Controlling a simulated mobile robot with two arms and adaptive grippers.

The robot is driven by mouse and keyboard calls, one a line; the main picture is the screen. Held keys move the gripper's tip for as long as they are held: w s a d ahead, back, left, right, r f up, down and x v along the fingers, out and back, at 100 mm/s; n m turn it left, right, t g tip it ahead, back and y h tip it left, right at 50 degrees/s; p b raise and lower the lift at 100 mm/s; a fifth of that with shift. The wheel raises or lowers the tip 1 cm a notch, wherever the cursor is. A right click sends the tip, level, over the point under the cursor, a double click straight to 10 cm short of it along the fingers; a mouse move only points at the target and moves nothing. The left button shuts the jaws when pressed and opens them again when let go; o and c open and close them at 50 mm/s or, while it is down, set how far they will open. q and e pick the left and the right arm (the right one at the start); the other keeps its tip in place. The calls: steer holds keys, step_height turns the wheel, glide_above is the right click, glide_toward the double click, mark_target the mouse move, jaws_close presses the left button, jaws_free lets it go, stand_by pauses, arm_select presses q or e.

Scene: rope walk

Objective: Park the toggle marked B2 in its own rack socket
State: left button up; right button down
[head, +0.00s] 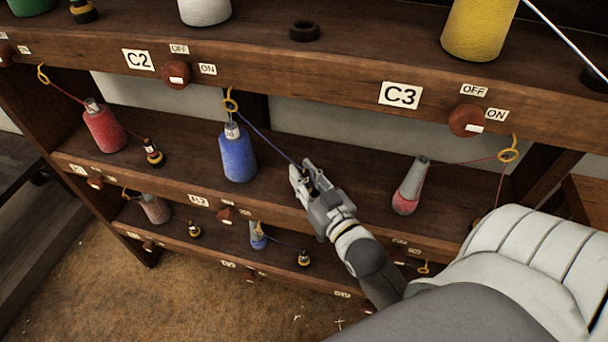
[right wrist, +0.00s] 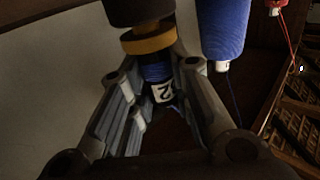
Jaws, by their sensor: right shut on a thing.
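My right gripper (head: 303,180) is over the middle shelf, right of a blue thread cone (head: 238,155). In the right wrist view my right gripper (right wrist: 153,78) is shut on a toggle (right wrist: 150,42) with a dark end, a yellow band and blue winding. Its white tag shows a 2; the rest of the mark is not readable. A blue thread (head: 265,138) runs from a yellow ring (head: 230,104) to the gripper. A plate (head: 198,202) on the shelf edge seems to read B2. No empty socket shows on this shelf near the gripper. My left gripper is not in view.
Red cones (head: 103,128) and (head: 409,188) stand on the same shelf, left and right. A toggle (head: 153,153) stands upright by the left one. An empty black ring (head: 304,31) lies on the top shelf. The C3 board (head: 400,96) overhangs the middle shelf.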

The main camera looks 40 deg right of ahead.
steer(key=shift+f, duration=0.4)
steer(key=c, duration=1.6)
jaws_free()
steer(key=s+p, duration=0.2)
steer(key=s, duration=0.9)
steer(key=shift+a, duration=0.45)
